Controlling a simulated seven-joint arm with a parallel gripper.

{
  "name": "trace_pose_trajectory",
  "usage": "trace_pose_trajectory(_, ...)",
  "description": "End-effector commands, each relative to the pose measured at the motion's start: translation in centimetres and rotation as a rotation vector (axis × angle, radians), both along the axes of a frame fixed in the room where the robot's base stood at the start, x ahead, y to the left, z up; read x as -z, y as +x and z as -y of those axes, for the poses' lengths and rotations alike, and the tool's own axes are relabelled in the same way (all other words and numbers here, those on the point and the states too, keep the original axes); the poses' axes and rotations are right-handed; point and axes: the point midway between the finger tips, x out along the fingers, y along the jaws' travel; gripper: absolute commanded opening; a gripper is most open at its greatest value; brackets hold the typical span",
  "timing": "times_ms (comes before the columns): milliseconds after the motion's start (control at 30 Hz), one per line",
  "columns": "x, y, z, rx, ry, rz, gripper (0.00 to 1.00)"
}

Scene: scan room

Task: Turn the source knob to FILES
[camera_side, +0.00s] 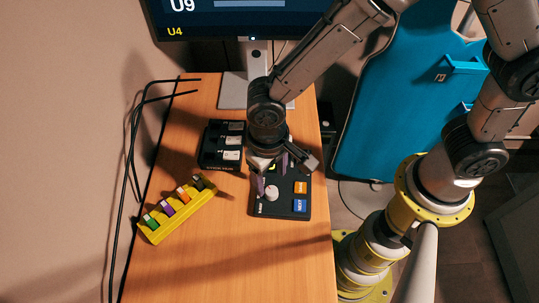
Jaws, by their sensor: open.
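A black control panel (284,207) lies on the wooden desk. It has a pale round knob (271,192), an orange button (300,187) and a blue button (300,205). The knob's pointer and labels are too small to read, so I cannot tell its setting. The gripper hides the panel's upper left part and most of a green-yellow spot there.
A yellow rack (180,222) with several coloured pieces stands at the left. A black holder (210,153) with white items sits behind it. A monitor (245,15) stands at the back, and cables (133,150) run along the left edge. The desk's front (235,275) is clear.

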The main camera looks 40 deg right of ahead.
Motion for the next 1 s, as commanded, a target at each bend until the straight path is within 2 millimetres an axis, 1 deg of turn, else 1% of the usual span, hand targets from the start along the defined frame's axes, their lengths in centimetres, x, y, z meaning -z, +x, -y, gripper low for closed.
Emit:
trace_pose_trajectory(33,-1.3,0.1,-0.2,0.000,0.005,0.005,0.68)
trace_pose_trajectory(200,-4.9,0.1,-0.4,0.000,0.005,0.005,0.68)
trace_pose_trajectory(300,-6.5,0.0,-0.4,0.000,0.003,0.003,0.68)
trace_pose_trajectory(400,-7.7,0.0,-0.4,0.001,0.003,0.003,0.68)
trace_pose_trajectory(600,-8.7,0.0,-0.4,0.001,0.002,0.001,0.68)
trace_pose_trajectory(867,-8.7,0.0,-0.4,0.001,0.001,0.001,0.68)
trace_pose_trajectory(933,-8.7,0.2,-0.3,0.008,0.001,0.001,0.68)
trace_pose_trajectory(1000,-9.1,0.9,0.4,0.035,0.010,0.010,0.68)
